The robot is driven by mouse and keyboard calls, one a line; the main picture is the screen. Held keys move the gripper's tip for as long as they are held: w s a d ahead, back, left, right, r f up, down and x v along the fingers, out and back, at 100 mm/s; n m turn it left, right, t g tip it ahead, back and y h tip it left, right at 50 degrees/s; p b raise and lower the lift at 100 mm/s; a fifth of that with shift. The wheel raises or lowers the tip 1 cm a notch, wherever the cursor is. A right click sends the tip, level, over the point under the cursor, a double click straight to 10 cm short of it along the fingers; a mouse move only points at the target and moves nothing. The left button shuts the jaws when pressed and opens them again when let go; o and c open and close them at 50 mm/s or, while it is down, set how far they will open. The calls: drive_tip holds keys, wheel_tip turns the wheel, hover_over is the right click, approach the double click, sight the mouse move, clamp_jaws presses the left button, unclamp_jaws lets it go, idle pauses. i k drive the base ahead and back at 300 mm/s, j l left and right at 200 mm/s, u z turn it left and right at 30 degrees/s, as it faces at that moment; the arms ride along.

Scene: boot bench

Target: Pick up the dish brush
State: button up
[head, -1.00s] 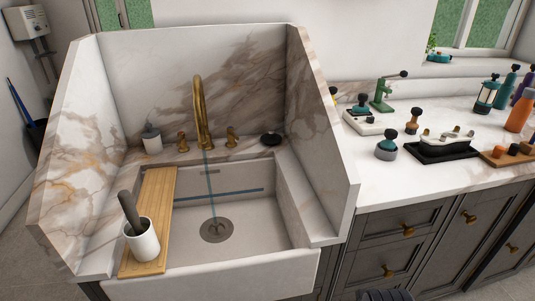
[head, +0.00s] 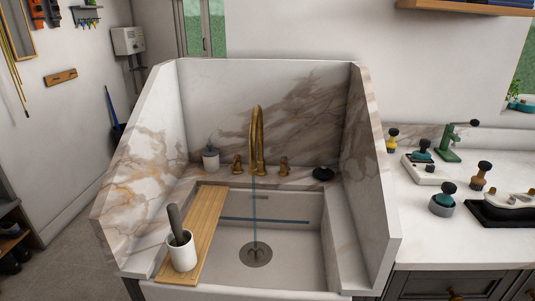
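What looks like the dish brush (head: 175,222) has a thick dark grey handle and leans upright in a white cup (head: 182,257). Its lower end is hidden inside the cup, so I cannot see any bristles. The cup stands on the near end of a wooden board (head: 207,225) that lies across the left side of the sink (head: 285,240). My gripper is not in view.
Marble walls enclose the sink at the left, back and right. A brass faucet (head: 257,140) stands behind the basin, with a soap bottle (head: 210,158) and a black dish (head: 323,174). The right counter (head: 430,250) holds several tools. Floor is free at left.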

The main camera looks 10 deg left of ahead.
sight(172, 208)
drive_tip(key=u, duration=1.55)
